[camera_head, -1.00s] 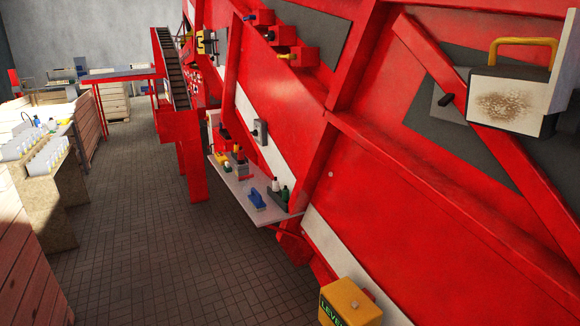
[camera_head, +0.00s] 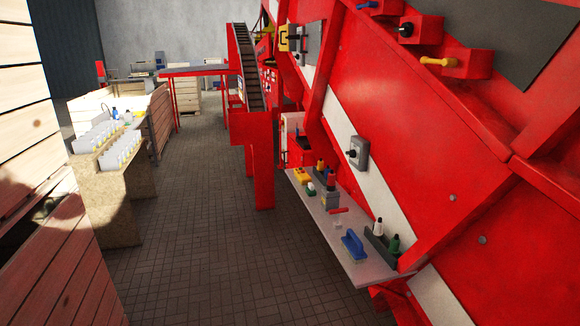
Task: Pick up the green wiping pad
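I cannot clearly make out a green wiping pad. A narrow grey shelf (camera_head: 325,222) on the side of the red machine carries several small items. Among them is a small white and green item (camera_head: 311,188) at the shelf's far part, too small to identify. A blue-handled brush (camera_head: 353,243) lies near the shelf's near end. A green bottle (camera_head: 394,244) and a white bottle with a dark cap (camera_head: 377,228) stand in a dark holder beside it. Neither of my grippers is in view.
The red machine (camera_head: 400,150) fills the right side. A tiled floor aisle (camera_head: 200,230) is clear between it and the wooden crates (camera_head: 55,250) on the left. A stand with several white containers (camera_head: 120,205) is at left. A conveyor (camera_head: 247,75) rises ahead.

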